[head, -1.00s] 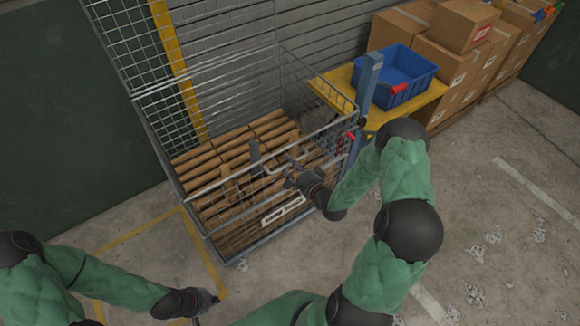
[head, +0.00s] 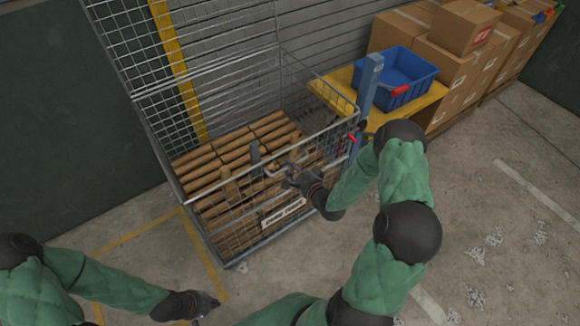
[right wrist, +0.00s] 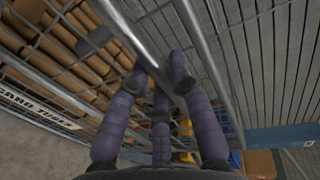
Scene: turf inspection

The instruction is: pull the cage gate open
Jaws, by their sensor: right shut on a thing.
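The cage gate (head: 268,236) is the grey wire-mesh front of a cage full of brown card tubes (head: 235,150). A white label plate (head: 283,212) is fixed on it. The gate looks closed, in line with the cage front. My right gripper (head: 287,172) is at the upper middle of the gate. In the right wrist view its dark fingers (right wrist: 163,85) are shut around a grey metal bar (right wrist: 150,45) of the gate. My left gripper (head: 208,303) is low at the left, away from the cage, and its fingers are too small to judge.
A blue post (head: 369,85) with a red part stands by the cage's right corner. A yellow table (head: 431,95) with a blue bin (head: 405,75) and stacked cartons (head: 463,25) are behind it. Yellow floor lines (head: 205,250) run left of the cage.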

